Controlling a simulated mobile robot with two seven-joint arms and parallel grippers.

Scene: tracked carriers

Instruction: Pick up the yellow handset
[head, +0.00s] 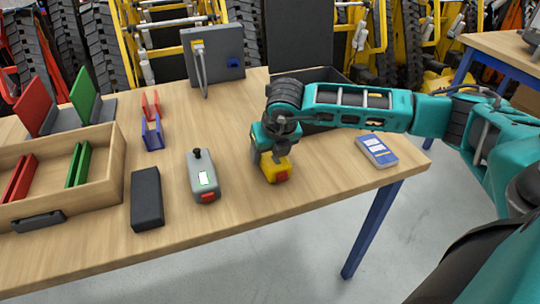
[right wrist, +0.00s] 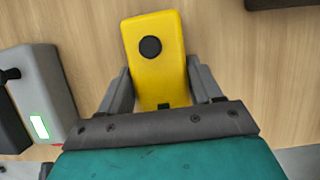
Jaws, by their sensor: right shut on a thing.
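The yellow handset (head: 277,169) is at the front middle of the table, with a red part at its near end. In the right wrist view the yellow handset (right wrist: 156,50) shows a round dark spot. My right gripper (head: 268,158) reaches down over it from the right. In the right wrist view the fingers of my right gripper (right wrist: 162,88) are on both sides of the handset and shut on it. I cannot tell whether it is clear of the tabletop. My left gripper is not in view.
A grey handset (head: 204,177) with a lit screen lies left of the yellow one, beside a black block (head: 147,199). A blue and white box (head: 376,151) lies right. A wooden tray (head: 118,165) is at left, and a dark bin (head: 308,127) stands behind my arm.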

